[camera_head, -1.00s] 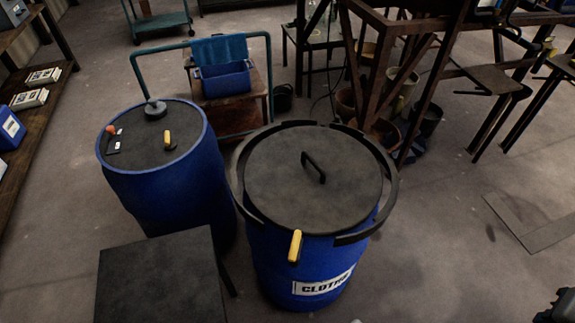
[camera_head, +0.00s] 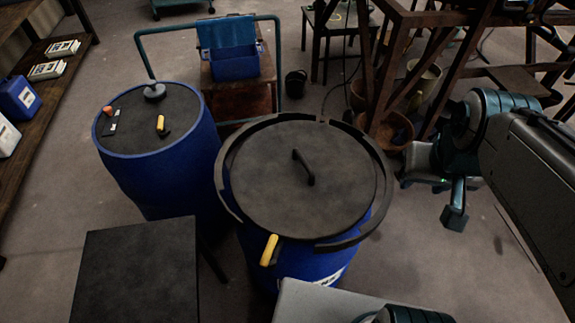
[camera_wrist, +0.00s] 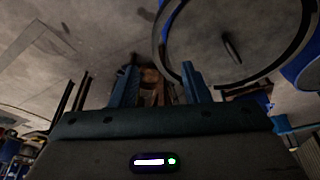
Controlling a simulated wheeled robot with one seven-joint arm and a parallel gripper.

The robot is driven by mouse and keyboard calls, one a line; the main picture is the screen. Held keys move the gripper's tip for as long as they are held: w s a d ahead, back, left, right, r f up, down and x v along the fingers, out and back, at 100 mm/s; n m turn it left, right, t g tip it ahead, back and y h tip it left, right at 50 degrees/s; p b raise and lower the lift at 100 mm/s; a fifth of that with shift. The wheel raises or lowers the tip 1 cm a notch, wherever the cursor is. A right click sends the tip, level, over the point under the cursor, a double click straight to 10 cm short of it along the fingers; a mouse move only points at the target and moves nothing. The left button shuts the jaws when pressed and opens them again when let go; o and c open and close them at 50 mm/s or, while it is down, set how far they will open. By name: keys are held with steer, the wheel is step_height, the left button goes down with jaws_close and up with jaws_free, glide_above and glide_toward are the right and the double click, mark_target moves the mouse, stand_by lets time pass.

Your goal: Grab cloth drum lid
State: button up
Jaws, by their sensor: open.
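The cloth drum lid (camera_head: 262,190) is a dark grey disc with a raised black bar handle (camera_head: 303,168). It lies on top of the blue cloth drum (camera_head: 285,262) in the head view. A dark clamp ring (camera_head: 377,222) with a yellow lever handle (camera_head: 269,250) sits around the rim. In the wrist view the lid (camera_wrist: 207,42) and its handle (camera_wrist: 231,46) show at the upper right. My gripper (camera_wrist: 158,76) is open with nothing between its fingers, off to one side of the lid and apart from it. In the head view it is right of the drum.
A second blue drum (camera_head: 165,185) with small items on top stands left. A dark square table (camera_head: 135,275) is in front of it. A teal-railed cart with a blue bin (camera_head: 235,66) stands behind. A rusty frame (camera_head: 400,65) is behind at right.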

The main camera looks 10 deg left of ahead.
steer(key=w+a+f+n+g+b, duration=0.1)
steer(key=w+a+f+n, duration=0.15)
steer(key=w+a, duration=0.6)
steer(key=n+g+b, duration=0.2)
steer(key=n+g, duration=0.1)
steer(key=n, duration=0.2)
glide_above(304, 160)
step_height(304, 160, down, 12)
steer(key=f, duration=0.2)
steer(key=f+p, duration=0.1)
steer(key=f, duration=0.5)
steer(key=shift+w+a+p, duration=0.3)
steer(key=shift+a+p, duration=0.05)
steer(key=f, duration=0.1)
steer(key=f+p, duration=0.1)
steer(key=f, duration=0.1)
steer(key=f+p, duration=0.1)
steer(key=f, duration=0.1)
steer(key=shift+s+d+f, duration=0.1)
steer(key=shift+s+d, duration=0.1)
steer(key=shift+d, duration=0.1)
steer(key=shift+f, duration=0.35)
steer(key=shift+f+b, duration=0.25)
steer(key=shift+b, duration=0.15)
steer(key=shift+c, duration=0.3)
jaws_close()
